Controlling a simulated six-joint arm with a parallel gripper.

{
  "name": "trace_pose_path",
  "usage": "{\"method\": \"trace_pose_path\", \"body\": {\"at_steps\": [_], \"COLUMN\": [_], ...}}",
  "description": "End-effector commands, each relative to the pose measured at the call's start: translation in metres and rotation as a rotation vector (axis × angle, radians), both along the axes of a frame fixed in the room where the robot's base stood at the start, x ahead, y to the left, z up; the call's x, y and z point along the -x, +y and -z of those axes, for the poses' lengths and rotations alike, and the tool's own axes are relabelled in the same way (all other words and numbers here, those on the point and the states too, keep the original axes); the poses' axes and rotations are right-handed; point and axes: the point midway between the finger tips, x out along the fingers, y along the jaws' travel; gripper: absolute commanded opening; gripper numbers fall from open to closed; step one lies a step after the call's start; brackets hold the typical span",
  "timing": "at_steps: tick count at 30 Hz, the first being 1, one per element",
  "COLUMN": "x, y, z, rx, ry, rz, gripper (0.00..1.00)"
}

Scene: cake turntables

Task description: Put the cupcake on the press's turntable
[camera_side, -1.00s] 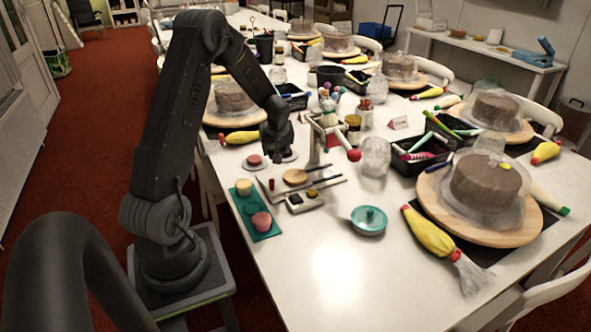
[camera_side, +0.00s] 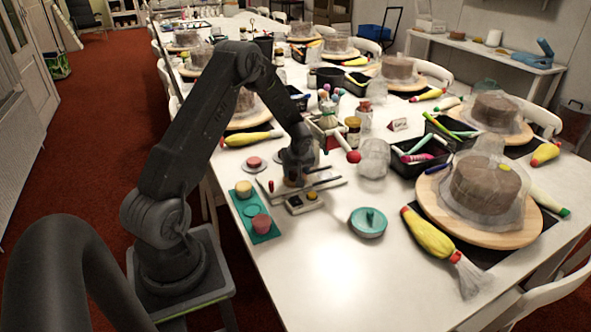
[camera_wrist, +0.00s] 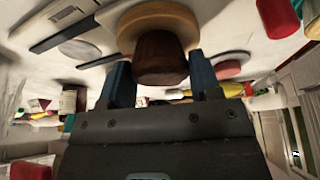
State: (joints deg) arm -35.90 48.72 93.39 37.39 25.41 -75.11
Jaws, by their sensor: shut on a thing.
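My gripper (camera_side: 293,180) is at the press's wooden turntable, in front of the press (camera_side: 330,128) with its red ball handle. The wrist view shows a brown cupcake (camera_wrist: 160,60) between the two blue fingers of my gripper (camera_wrist: 161,80), which is shut on it. The round tan turntable (camera_wrist: 150,17) lies directly beyond the cupcake's far end. I cannot tell whether they touch. In the side view my gripper hides the cupcake and most of the turntable.
A plate with a reddish cupcake (camera_side: 254,162) stands left of my gripper. A small box (camera_side: 304,203) with a yellow button sits in front.

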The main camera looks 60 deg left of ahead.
Motion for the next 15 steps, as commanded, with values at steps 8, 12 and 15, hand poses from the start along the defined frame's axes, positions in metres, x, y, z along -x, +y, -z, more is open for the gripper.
{"method": "trace_pose_path", "body": {"at_steps": [8,12,15], "x": [0.0002,0.0003,0.0003], "y": [0.0001,0.0001,0.0002], "z": [0.0027,0.0026,0.0026], "rx": [0.0,0.0,0.0], "ry": [0.0,0.0,0.0], "rz": [-0.001,0.0,0.0], "gripper": [0.68,0.82,0.83]}}
